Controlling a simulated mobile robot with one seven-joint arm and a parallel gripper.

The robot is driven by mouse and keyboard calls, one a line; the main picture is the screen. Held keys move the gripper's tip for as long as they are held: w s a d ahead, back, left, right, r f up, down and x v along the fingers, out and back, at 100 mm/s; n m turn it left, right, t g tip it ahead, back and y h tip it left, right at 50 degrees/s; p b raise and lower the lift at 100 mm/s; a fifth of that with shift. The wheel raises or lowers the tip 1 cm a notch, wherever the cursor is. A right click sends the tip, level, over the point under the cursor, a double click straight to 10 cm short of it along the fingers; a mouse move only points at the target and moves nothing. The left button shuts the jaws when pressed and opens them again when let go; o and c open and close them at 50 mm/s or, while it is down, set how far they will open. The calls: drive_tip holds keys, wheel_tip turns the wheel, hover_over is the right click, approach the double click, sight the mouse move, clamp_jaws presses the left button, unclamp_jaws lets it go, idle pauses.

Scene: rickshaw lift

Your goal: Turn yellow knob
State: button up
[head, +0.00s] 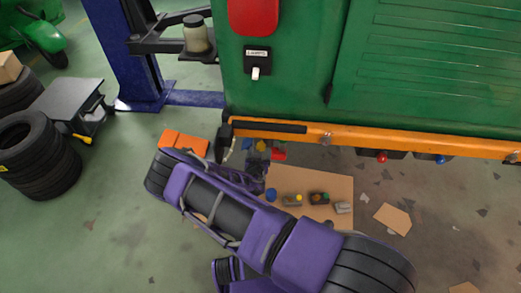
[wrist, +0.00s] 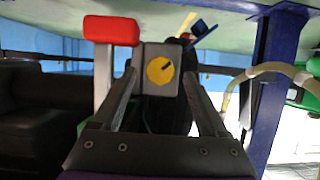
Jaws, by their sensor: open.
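The yellow knob (wrist: 160,70) is a round dial with a dark slot on the front of a grey box (wrist: 150,92). In the wrist view it shows between the two fingers of my gripper (wrist: 158,82). The fingers are apart, one on each side of the box. I cannot tell whether they touch it. In the head view a small yellow spot, likely the knob (head: 261,146), shows just beyond my dark gripper (head: 255,172), below the vehicle's orange bar. My arm partly covers this area.
A red-topped handle (wrist: 110,32) stands close left of the box in the wrist view. A blue lever (wrist: 203,32) is at its upper right. In the head view the green vehicle (head: 430,65) with an orange bar (head: 400,138) overhangs. A blue post (head: 125,50) and tires (head: 38,160) stand left.

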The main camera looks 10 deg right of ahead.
drive_tip(key=shift+x, duration=1.4)
